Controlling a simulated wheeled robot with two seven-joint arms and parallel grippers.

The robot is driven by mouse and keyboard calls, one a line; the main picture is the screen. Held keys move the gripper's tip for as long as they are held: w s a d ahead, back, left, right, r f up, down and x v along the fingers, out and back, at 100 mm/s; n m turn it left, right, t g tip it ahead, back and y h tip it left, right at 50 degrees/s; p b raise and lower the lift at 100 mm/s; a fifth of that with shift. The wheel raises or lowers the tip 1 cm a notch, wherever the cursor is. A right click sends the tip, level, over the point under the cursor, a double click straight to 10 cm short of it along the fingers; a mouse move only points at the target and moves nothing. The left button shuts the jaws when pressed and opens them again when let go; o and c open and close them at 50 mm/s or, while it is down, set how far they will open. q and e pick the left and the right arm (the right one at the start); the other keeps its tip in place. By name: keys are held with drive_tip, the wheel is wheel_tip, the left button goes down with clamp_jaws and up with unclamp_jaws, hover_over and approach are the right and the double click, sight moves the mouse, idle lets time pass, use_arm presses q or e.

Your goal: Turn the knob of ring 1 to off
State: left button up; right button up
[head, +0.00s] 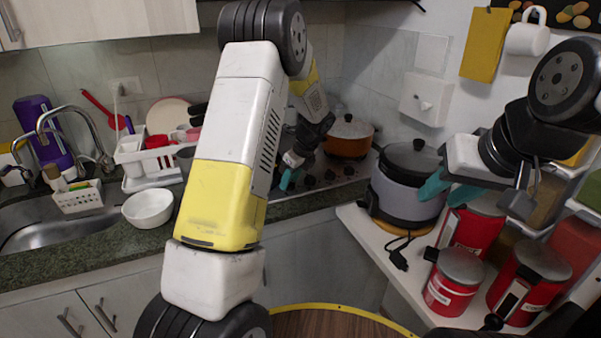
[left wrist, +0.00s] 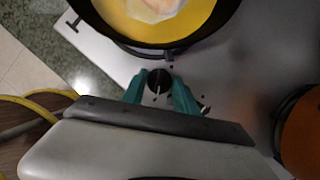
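In the left wrist view, a round black knob (left wrist: 158,80) with a light pointer mark sits on the pale cooktop (left wrist: 215,75). My left gripper (left wrist: 159,92) has its two teal fingers apart, one on each side of this knob. A small gap seems to show beside the knob; contact cannot be told. No label shows whether this knob belongs to ring 1. In the head view my left gripper (head: 290,179) is at the cooktop's front left, partly hidden by my arm. Other knobs (head: 330,175) show to its right. My right gripper (head: 448,190) is open and empty.
A dark pan with yellow contents (left wrist: 165,22) stands just behind the knob. An orange pot (head: 348,138) is at the cooktop's back right. A rice cooker (head: 405,190) and red canisters (head: 453,280) crowd the right counter near my right gripper.

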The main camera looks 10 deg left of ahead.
use_arm(q)
clamp_jaws()
drive_tip(key=n+g, duration=0.1)
drive_tip(key=n, duration=0.3)
drive_tip(key=shift+w+d+n+g, duration=0.1)
drive_tip(key=shift+w+n+g, duration=0.05)
drive_tip(key=shift+n+g, duration=0.2)
drive_tip(key=shift+w+n+g, duration=0.1)
drive_tip(key=shift+n+g, duration=0.85)
drive_tip(key=shift+n, duration=1.3)
drive_tip(key=o, duration=0.9)
unclamp_jaws()
drive_tip(key=shift+c, duration=0.2)
